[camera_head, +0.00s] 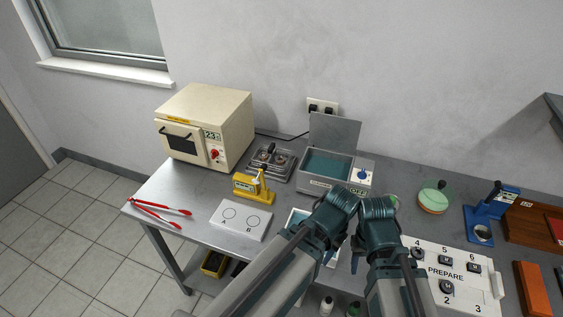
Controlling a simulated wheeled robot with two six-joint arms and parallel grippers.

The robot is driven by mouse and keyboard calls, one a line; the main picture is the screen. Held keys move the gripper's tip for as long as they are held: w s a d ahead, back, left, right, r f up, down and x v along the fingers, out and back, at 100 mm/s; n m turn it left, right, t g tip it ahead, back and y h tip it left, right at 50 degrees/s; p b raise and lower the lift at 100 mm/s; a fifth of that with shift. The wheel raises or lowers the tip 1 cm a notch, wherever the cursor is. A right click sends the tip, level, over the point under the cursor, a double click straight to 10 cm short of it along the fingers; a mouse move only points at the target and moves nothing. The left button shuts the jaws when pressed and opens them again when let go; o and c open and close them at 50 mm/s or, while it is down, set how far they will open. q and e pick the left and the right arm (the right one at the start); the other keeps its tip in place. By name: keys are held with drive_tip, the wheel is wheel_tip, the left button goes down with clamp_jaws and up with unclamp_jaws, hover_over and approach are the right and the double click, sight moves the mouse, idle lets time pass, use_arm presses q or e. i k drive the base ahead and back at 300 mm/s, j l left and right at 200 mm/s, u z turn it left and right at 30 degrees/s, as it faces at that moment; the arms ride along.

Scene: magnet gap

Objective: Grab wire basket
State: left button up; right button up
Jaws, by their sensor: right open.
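A low grey metal rack or basket (270,160) with small dark and copper parts and an upright handle sits at the back of the bench, between the oven and the open bath. Its mesh is too small to make out, so I cannot tell for sure that it is the wire basket. My right gripper (356,262) is open, partly hidden by my arms, at the bench's front, well apart from the rack. My left arm reaches in from the bottom; its gripper is mostly hidden and its jaws cannot be made out.
A cream oven (204,126) stands back left. A bath (326,166) has its lid up. A yellow device (252,185), a white A/B plate (241,220) and red tongs (160,211) lie left. A numbered PREPARE board (452,271), green-topped dish (433,197) and blue press (484,218) are right.

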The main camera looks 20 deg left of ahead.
sight(272, 147)
drive_tip(key=j+z, duration=0.1)
drive_tip(key=z, duration=0.3)
drive_tip(key=j+z, duration=0.15)
drive_tip(key=z, duration=0.25)
drive_tip(key=k+j+z, duration=0.4)
drive_tip(key=j, duration=0.2)
drive_tip(key=k+j+z, duration=0.4)
drive_tip(key=k+j, duration=0.8)
drive_tip(key=j, duration=0.15)
drive_tip(key=i+j, duration=0.4)
